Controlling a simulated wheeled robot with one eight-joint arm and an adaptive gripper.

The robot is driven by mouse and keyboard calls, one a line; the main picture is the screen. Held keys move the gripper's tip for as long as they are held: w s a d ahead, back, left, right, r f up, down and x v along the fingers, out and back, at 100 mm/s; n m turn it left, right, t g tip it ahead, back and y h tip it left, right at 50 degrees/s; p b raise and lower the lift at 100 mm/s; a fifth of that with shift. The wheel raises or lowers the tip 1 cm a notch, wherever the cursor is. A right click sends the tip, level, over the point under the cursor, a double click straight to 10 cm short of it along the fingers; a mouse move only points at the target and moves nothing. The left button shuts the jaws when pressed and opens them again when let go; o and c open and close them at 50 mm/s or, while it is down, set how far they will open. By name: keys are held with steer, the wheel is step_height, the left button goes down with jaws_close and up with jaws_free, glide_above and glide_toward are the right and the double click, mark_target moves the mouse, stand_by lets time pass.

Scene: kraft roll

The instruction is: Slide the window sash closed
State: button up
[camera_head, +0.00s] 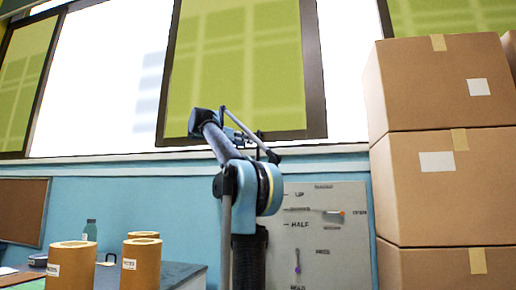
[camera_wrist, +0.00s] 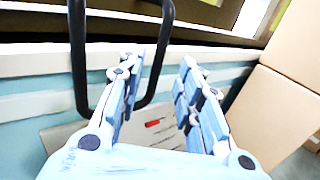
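The window sash (camera_head: 235,70) in the head view has a dark frame and a yellow-green pane. White, bright openings show on both sides of it. My gripper (camera_head: 258,145) is in front of its lower part, small and partly hidden by my arm. In the wrist view my gripper (camera_wrist: 159,62) is open, its two light blue fingers apart. A black U-shaped bar (camera_wrist: 79,60) hangs down from the top edge and curves behind the left finger. I cannot tell whether it is fixed to the sash or whether a finger touches it. Nothing is clearly gripped.
Stacked cardboard boxes (camera_head: 440,85) stand at the right and also show in the wrist view (camera_wrist: 272,115). A grey wall panel (camera_head: 325,235) with labels is below the window.

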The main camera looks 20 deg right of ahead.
glide_above(258, 158)
steer(key=shift+w+d, duration=0.15)
steer(key=shift+w, duration=0.2)
jaws_close()
steer(key=shift+d, duration=0.2)
steer(key=shift+a, duration=0.1)
